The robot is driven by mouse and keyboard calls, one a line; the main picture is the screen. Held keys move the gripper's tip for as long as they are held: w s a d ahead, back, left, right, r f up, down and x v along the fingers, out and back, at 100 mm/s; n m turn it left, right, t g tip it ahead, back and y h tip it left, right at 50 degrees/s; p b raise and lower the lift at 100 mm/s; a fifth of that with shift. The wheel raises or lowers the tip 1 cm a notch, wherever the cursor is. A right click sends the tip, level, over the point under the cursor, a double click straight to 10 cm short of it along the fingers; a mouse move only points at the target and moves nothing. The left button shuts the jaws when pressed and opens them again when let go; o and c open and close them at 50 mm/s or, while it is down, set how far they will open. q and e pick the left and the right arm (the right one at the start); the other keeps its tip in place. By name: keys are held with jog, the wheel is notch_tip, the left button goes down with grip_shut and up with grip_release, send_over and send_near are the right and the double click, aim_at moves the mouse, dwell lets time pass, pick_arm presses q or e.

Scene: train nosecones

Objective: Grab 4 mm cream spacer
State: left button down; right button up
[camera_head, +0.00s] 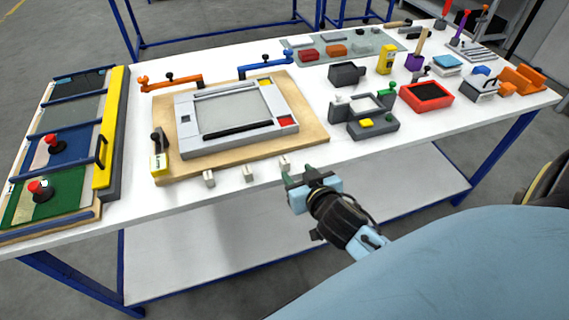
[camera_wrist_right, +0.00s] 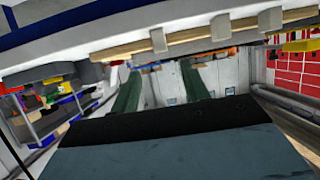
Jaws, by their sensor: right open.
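Three small cream blocks stand in a row along the table's front edge: a left one (camera_head: 209,178), a middle one (camera_head: 248,173) and a right one (camera_head: 285,163). Any thickness marks are too small to read, so I cannot tell which is the 4 mm spacer. My right gripper (camera_head: 299,178) is open beside the right block, at the table's front edge. In the right wrist view its green fingers (camera_wrist_right: 158,70) are apart with nothing held between them, and one block (camera_wrist_right: 158,41) shows just beyond the fingertips. My left gripper is out of view.
A wooden board (camera_head: 312,128) with a grey frame fixture (camera_head: 190,148) lies behind the blocks. A yellow-edged rack (camera_head: 108,140) stands at left. A grey device (camera_head: 375,128) and a red bin (camera_head: 427,97) stand to the right. Bare white table lies around the blocks.

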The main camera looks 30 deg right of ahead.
aim_at(286, 163)
jog(key=shift+f+x, duration=0.2)
jog(key=shift+x, duration=3.4)
jog(key=shift+s+a, duration=0.15)
grip_shut()
